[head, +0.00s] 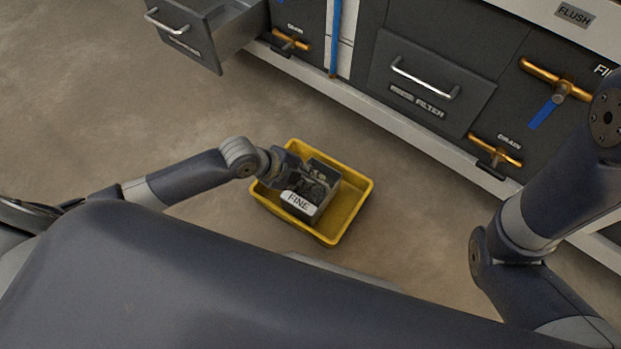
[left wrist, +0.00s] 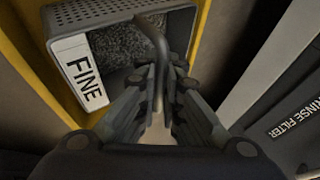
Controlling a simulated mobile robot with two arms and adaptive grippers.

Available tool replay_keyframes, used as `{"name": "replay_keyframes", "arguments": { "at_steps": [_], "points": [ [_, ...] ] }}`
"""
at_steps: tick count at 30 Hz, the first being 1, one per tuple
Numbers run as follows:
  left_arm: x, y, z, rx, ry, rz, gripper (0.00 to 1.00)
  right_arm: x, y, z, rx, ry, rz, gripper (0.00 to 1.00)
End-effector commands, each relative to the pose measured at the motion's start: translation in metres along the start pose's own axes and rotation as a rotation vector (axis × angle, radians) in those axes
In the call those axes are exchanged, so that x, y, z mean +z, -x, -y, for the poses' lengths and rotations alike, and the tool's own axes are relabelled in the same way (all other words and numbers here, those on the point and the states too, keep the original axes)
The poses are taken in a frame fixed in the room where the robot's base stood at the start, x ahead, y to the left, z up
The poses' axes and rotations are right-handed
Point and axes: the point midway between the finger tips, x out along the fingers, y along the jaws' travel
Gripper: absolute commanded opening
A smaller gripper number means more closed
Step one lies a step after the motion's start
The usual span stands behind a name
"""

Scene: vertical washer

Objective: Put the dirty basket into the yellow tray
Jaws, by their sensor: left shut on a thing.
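The dirty basket (head: 318,190) is a grey box with a white FINE label and grey dirt inside. In the head view it is over the left part of the yellow tray (head: 350,212), within its outline; whether it rests on the tray floor I cannot tell. My left gripper (head: 297,172) is shut on the basket's handle. In the left wrist view the basket (left wrist: 122,45) shows perforated walls and its handle runs between the fingers (left wrist: 160,85). The yellow tray's edge (left wrist: 30,62) passes beside it. My right gripper is out of view.
The washer's dark front stands behind the tray, with a closed rinse filter drawer (head: 430,85) and orange drain handles (head: 497,150). An open drawer (head: 205,30) juts out at upper left. The floor (head: 90,110) left of the tray is clear.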

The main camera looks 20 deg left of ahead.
Motion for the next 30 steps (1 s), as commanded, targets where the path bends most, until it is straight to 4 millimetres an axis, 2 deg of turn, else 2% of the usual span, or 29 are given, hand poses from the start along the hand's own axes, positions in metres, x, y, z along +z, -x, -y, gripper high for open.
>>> {"name": "replay_keyframes", "arguments": {
  "at_steps": [11, 12, 14, 25, 30],
  "points": [
    [0.002, -0.002, 0.0, -0.004, -0.001, 0.001, 0.0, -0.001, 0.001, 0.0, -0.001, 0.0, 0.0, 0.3],
    [0.002, -0.002, -0.001, -0.002, 0.0, 0.001, 0.16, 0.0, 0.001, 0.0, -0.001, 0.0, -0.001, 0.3],
    [0.002, -0.002, -0.001, -0.002, 0.0, 0.001, 0.27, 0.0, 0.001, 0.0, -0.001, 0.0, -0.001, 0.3],
    [0.001, 0.0, 0.001, -0.002, -0.001, 0.001, 0.27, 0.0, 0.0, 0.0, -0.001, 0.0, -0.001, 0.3],
    [0.001, 0.02, 0.003, 0.0, -0.002, 0.003, 0.27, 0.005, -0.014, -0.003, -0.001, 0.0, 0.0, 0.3]
  ]
}}
